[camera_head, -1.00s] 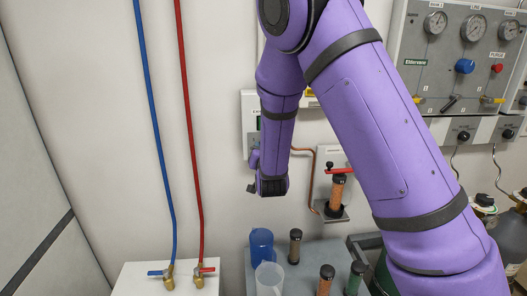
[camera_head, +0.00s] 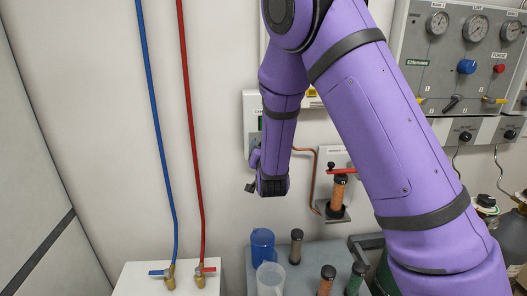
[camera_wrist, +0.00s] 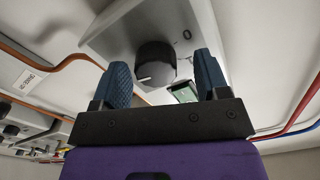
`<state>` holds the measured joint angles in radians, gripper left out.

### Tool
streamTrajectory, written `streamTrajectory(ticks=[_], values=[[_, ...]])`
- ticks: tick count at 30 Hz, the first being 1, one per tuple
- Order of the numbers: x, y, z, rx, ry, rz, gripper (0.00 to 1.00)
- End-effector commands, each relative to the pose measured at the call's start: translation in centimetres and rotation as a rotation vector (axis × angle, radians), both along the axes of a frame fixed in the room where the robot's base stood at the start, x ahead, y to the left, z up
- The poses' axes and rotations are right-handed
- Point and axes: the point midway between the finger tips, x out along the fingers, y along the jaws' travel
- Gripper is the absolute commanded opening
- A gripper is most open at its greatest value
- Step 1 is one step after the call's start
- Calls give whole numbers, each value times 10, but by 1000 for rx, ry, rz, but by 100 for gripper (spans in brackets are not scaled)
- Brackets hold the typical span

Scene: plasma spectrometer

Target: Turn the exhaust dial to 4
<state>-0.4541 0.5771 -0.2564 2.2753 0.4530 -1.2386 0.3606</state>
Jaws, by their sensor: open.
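In the wrist view a round black dial (camera_wrist: 155,62) with a white pointer mark is on a light grey panel (camera_wrist: 112,32). A "0" is printed beside it; no other number is readable. My gripper (camera_wrist: 163,78) is open, with one blue ridged finger to each side of the dial in the picture. I cannot tell whether either finger touches it. In the head view my gripper (camera_head: 266,187) hangs in front of the wall, with its fingers mostly hidden. I cannot make out the dial there behind my purple arm.
A green display (camera_wrist: 184,92) lies near the dial. Below my gripper in the head view are a blue cup (camera_head: 262,247), a clear beaker (camera_head: 270,279) and several capped tubes. A copper pipe (camera_head: 315,175) runs close to the right.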

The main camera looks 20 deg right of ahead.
Motion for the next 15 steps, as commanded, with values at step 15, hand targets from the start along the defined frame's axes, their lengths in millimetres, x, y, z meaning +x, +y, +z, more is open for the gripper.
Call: streamTrajectory(ticks=[15], values=[[-58,12,0,-1,2,2,68]])
